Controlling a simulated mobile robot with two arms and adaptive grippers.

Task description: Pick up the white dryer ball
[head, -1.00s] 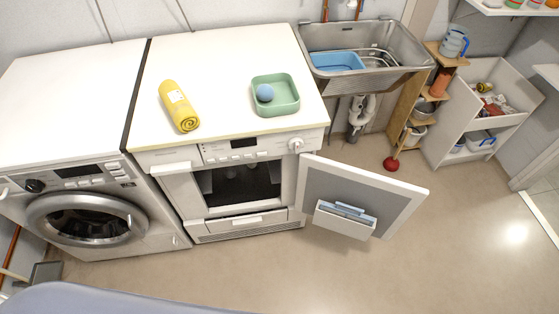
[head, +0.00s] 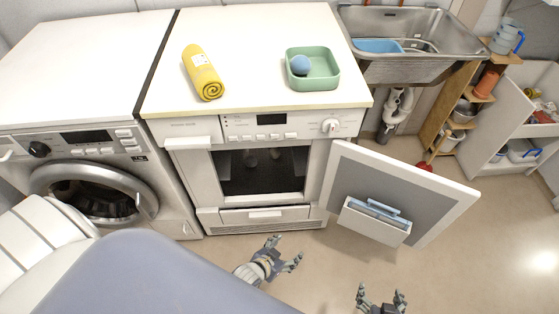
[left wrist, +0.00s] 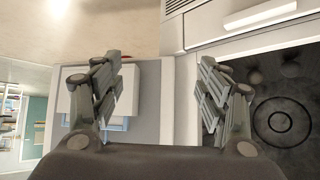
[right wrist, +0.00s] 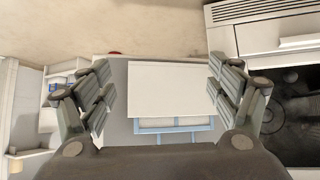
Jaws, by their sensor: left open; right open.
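Dim round shapes show inside the dark opening of the dryer (head: 265,210), one at its left (head: 250,160) and one further right (head: 275,154). Similar blurred shapes show in the left wrist view (left wrist: 290,70); I cannot tell which is the white dryer ball. A blue ball (head: 300,65) sits in a green tray (head: 322,82) on the dryer top. My left gripper (head: 288,249) is open and empty, low in front of the dryer; it also shows in the left wrist view (left wrist: 158,90). My right gripper (head: 381,293) is open and empty, below the open door.
The dryer door (head: 440,200) stands open to the right, with a pale holder (head: 375,222) on its inner face. A washing machine (head: 80,150) is at the left. A yellow rolled towel (head: 203,72) lies on top. A sink (head: 425,65) stands at the right. The floor in front is clear.

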